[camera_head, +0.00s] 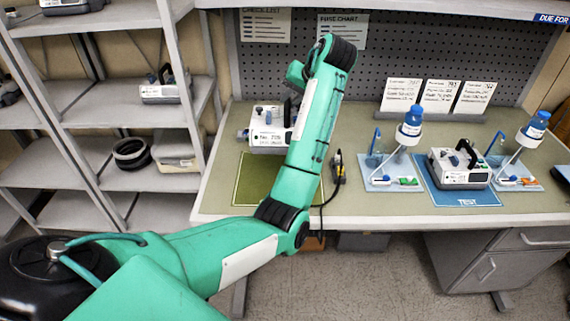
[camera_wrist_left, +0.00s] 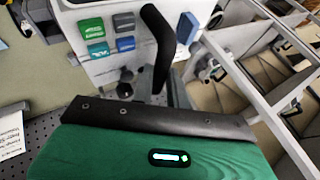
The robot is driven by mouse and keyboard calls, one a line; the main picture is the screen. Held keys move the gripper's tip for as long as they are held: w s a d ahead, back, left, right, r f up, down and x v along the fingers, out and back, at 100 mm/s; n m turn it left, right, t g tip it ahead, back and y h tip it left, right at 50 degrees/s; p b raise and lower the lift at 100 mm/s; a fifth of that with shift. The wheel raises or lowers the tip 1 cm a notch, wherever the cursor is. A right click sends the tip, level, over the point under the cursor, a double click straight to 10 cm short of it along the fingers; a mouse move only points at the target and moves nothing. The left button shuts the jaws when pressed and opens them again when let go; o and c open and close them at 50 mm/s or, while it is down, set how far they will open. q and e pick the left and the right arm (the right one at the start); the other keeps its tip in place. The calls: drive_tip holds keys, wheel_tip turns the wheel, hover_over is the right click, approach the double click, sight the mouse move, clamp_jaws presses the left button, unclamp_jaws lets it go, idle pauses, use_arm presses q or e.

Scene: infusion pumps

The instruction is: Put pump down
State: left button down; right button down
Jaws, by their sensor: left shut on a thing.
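A white pump (camera_head: 264,134) with a dark handle and a label is at the back edge of the green mat (camera_head: 252,183) on the bench. My left gripper (camera_head: 291,106) is shut on it from above, mostly hidden behind my green forearm. In the left wrist view the pump (camera_wrist_left: 110,65) shows close up, with green and blue buttons and a black handle. I cannot tell whether its base touches the bench. A second white pump (camera_head: 461,177) stands on the blue mat (camera_head: 465,198) marked TEST. My right gripper is not in view.
Blue trays with blue-capped bottles on stands flank the blue mat, the left one (camera_head: 376,182) and the right one (camera_head: 504,184). A black cable (camera_head: 338,168) lies right of the green mat. Shelves with a pump (camera_head: 165,92) stand left. Cards (camera_head: 437,97) stand behind.

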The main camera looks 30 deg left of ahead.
use_arm(q)
wheel_tip(320, 180, down, 18)
drive_tip(key=p, duration=0.3)
drive_tip(key=shift+p, duration=0.4)
drive_tip(key=shift+f, duration=0.15)
drive_tip(key=c, duration=1.7)
unclamp_jaws()
drive_tip(key=shift+f, duration=0.15)
drive_tip(key=o, duration=0.3)
drive_tip(key=shift+s, duration=0.1)
drive_tip(key=shift+o, duration=0.2)
